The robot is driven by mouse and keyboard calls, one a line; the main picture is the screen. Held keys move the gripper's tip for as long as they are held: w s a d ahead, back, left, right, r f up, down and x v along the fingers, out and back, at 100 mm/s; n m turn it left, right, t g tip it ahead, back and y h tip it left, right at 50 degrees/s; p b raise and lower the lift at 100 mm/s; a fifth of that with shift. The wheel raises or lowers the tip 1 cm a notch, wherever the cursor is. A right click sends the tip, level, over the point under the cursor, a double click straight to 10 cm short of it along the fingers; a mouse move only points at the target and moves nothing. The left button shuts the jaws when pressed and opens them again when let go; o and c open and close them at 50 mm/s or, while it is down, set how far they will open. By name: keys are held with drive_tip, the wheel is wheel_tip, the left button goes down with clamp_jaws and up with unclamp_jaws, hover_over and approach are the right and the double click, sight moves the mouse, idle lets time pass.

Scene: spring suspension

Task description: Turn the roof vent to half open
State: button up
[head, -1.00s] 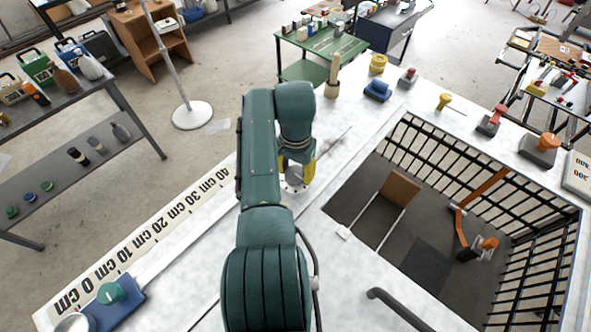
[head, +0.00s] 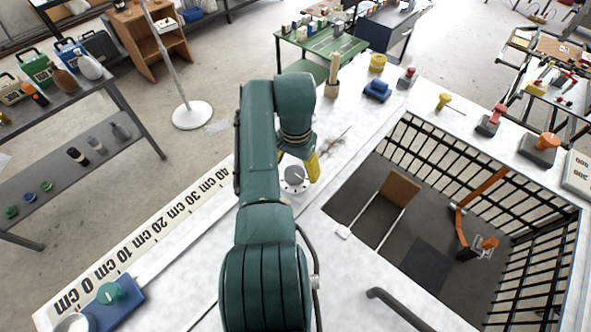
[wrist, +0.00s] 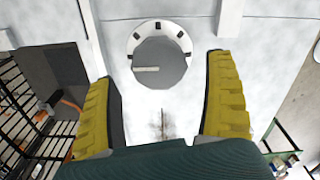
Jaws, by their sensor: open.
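In the wrist view the vent (wrist: 161,64) sits between and beyond my fingertips. A short white bar on its face points left, and dark marks line the upper part of the ring. My gripper (wrist: 160,85) is open, with its two yellow fingers spread on either side of the vent and nothing between them. In the head view my gripper (head: 299,164) is over the vent's far side; my arm covers part of the area.
A ruler strip (head: 140,240) runs along the bench's left edge. A barred pit (head: 425,262) opens to the right. A blue block with a green knob (head: 112,293) lies at the front left. A wooden-handled tool (head: 333,76) and a blue block (head: 377,90) stand farther back.

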wheel_tip(320, 180, up, 10)
drive_tip(key=shift+r, duration=0.1)
idle(0.4)
drive_tip(key=g+p, duration=0.1)
drive_tip(key=p, duration=0.3)
hover_over(307, 183)
drive_tip(key=s+a, duration=0.1)
wheel_tip(307, 183, down, 6)
drive_tip(key=shift+f, duration=0.1)
drive_tip(key=shift+w+d+f+t+p, duration=0.45)
drive_tip(key=shift+w+f+t+p, duration=0.15)
drive_tip(key=shift+t, duration=0.2)
drive_tip(key=s+d+r+n+t+p, duration=0.1)
drive_tip(key=d+r+n+t+p, duration=0.2)
drive_tip(key=r+t, duration=1.1)
drive_tip(key=s+r+t, duration=0.2)
drive_tip(key=s+r, duration=0.3)
drive_tip(key=r, duration=0.4)
drive_tip(key=s+r+n+t+p, duration=0.1)
drive_tip(key=s+r+t, duration=0.2)
drive_tip(key=r, duration=0.6)
drive_tip(key=s+r+n+t, duration=0.1)
drive_tip(key=s+r+t, duration=0.1)
drive_tip(key=s+r, duration=0.4)
wheel_tip(307, 183, up, 4)
drive_tip(key=shift+s+d+r+t, duration=0.1)
drive_tip(key=shift+s+d+t, duration=0.1)
drive_tip(key=shift+s+t, duration=0.15)
